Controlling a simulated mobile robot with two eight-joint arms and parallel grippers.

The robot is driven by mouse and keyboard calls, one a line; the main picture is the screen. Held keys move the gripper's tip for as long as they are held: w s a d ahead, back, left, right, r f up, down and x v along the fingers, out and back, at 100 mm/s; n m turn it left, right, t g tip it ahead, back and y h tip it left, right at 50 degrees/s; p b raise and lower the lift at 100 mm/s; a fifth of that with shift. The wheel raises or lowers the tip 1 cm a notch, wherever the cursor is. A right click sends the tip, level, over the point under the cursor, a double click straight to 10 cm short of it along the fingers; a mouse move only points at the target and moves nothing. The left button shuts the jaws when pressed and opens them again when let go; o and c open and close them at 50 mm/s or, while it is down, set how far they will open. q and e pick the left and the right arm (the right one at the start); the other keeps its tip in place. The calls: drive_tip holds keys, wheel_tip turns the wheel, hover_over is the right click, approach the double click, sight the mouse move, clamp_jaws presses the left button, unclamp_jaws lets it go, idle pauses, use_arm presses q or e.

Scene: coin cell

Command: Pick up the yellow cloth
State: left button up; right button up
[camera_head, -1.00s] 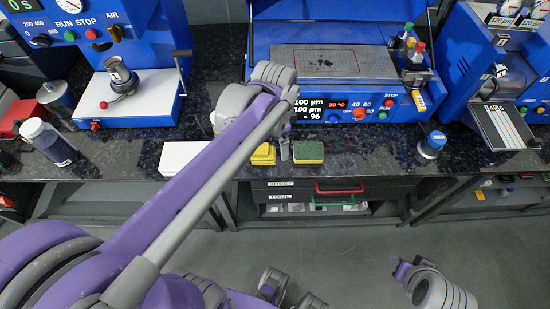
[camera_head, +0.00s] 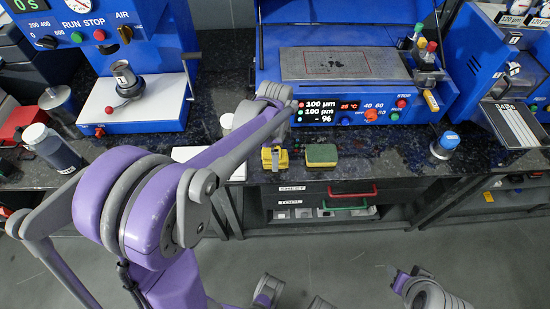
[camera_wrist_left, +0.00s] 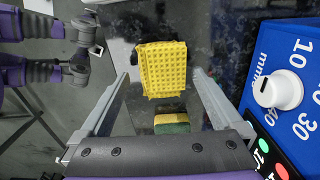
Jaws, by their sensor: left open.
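The yellow cloth (camera_head: 267,160) lies on the dark bench top near its front edge, partly hidden by my left gripper in the head view. In the left wrist view the cloth (camera_wrist_left: 162,68) is a yellow, dimpled, folded pad. My left gripper (camera_wrist_left: 160,75) is open, its two fingers spread to either side of the cloth with gaps. In the head view only a grey finger (camera_head: 275,158) shows clearly at the cloth. My right arm's end (camera_head: 402,275) hangs low in front of the bench; its jaws are too small to read.
A yellow-green sponge (camera_head: 321,154) lies just right of the cloth, and also shows in the left wrist view (camera_wrist_left: 172,122). A white flat block (camera_head: 192,154) is to the left. A blue heated machine (camera_head: 345,95) stands behind. A blue-capped jar (camera_head: 445,146) stands right.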

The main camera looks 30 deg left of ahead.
use_arm(q)
wheel_tip(320, 180, down, 2)
drive_tip(key=shift+c, duration=0.2)
drive_tip(key=c, duration=1.2)
drive_tip(key=shift+c, duration=0.2)
